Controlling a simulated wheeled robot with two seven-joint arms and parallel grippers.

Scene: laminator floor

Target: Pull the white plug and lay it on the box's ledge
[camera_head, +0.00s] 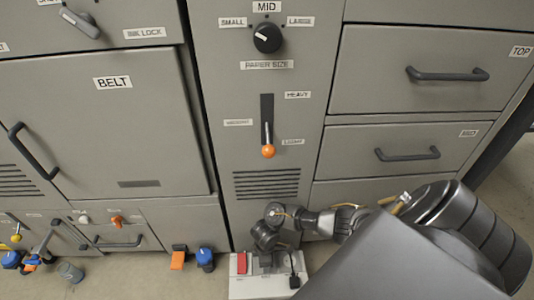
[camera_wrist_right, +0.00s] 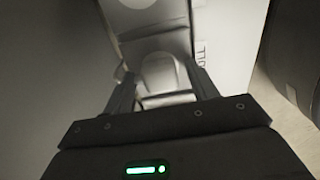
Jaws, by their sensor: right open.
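The light grey box (camera_head: 258,289) stands on the floor at the bottom of the head view, with a red part on its left and a black plug with a cord on its right. My right gripper (camera_head: 265,260) points down over the middle of the box and hides what is under it. In the right wrist view the two fingers of this gripper (camera_wrist_right: 162,88) are apart. A pale, rounded piece (camera_wrist_right: 164,72), which looks like the white plug, shows between them. I cannot tell whether the fingers touch it. My left gripper is not in view.
The grey cabinet front (camera_head: 215,140) rises close behind the box, with drawer handles, a knob and an orange-tipped lever (camera_head: 268,151). An orange part (camera_head: 178,260) and a blue knob (camera_head: 205,258) are left of the box. Bare floor (camera_head: 150,285) lies left of the box.

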